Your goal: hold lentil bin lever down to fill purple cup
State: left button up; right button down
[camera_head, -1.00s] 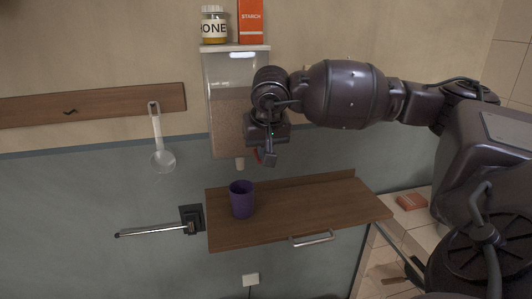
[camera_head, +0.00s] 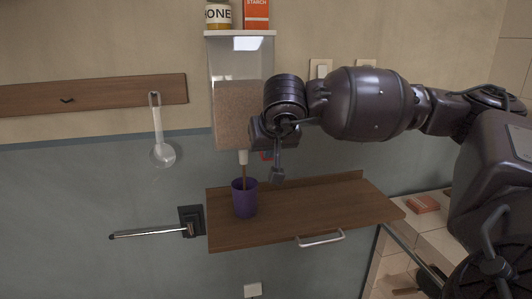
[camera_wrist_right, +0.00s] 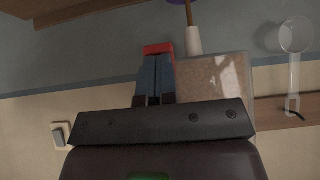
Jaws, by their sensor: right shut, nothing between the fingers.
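The lentil bin (camera_head: 238,115) is a clear wall dispenser filled with brown lentils. A brown stream runs from its white spout (camera_head: 243,157) into the purple cup (camera_head: 244,198). The cup stands upright on the wooden shelf. My right gripper (camera_head: 278,176) is beside the spout, to its right. In the right wrist view its fingers (camera_wrist_right: 156,62) are shut with nothing between them, and their tips are at the red lever (camera_wrist_right: 158,48). The lever shows only as a small red patch (camera_head: 265,155) in the head view, mostly hidden by my gripper. My left gripper is out of view.
A honey jar (camera_head: 218,15) and a starch box (camera_head: 256,14) stand on top of the bin. A clear ladle (camera_head: 162,152) hangs from the wooden rail (camera_head: 95,96) at left. The shelf (camera_head: 310,206) is bare right of the cup.

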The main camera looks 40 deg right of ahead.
dwell(0.6)
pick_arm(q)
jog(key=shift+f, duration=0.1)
